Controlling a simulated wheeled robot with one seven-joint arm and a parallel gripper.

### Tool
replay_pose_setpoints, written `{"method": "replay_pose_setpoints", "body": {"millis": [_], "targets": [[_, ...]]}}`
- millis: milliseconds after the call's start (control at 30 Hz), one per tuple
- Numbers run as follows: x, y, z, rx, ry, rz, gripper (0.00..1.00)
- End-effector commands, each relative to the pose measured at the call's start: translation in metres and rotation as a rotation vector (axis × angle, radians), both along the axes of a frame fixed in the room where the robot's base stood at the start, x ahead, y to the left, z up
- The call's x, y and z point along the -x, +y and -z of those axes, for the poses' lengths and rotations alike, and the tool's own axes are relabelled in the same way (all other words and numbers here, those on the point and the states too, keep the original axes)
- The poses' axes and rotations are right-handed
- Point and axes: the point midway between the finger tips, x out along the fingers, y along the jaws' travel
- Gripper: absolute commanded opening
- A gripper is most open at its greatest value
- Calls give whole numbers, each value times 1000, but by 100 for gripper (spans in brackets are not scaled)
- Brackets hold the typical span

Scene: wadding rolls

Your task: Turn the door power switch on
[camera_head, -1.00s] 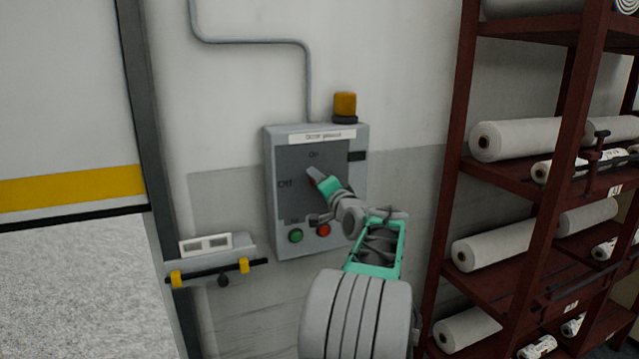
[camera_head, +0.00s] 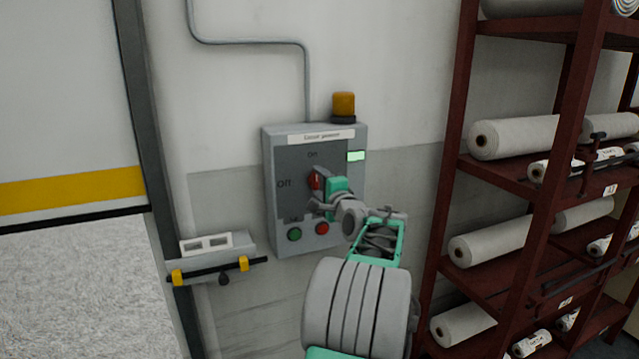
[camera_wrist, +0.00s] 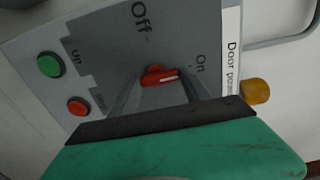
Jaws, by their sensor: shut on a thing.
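The grey door power box (camera_head: 270,215) hangs on the wall. Its red rotary switch handle (camera_head: 317,180) stands nearly upright, toward the "On" mark above it; "Off" is printed to its left. A small indicator (camera_head: 356,156) at the box's upper right is lit pale green. My gripper (camera_head: 318,190) is at the box face, shut on the red handle. In the wrist view the red handle (camera_wrist: 160,77) sits between my fingers (camera_wrist: 162,95) and points toward "On". The handle's base is partly hidden.
Below the switch are a green button (camera_head: 294,234) and a red button (camera_head: 322,228). An amber lamp (camera_head: 343,105) tops the box. A dark red rack (camera_head: 455,150) with white rolls stands right. A latch bar (camera_head: 215,272) is at left, by the door.

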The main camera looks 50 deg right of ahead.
Motion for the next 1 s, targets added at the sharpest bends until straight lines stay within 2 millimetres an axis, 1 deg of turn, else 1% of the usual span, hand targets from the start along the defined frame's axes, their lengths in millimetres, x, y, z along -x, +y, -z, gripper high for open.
{"method": "replay_pose_setpoints", "body": {"millis": [300,333,600,867,967,1000], "targets": [[1,-1,1,-4,-1,3,15],[1,-1,1,-4,-1,2,56],[0,0,0,-2,0,0,77],[2,1,0,-1,-1,0,77],[13,7,2,-1,-2,2,77],[20,11,3,-2,-1,3,77]]}}
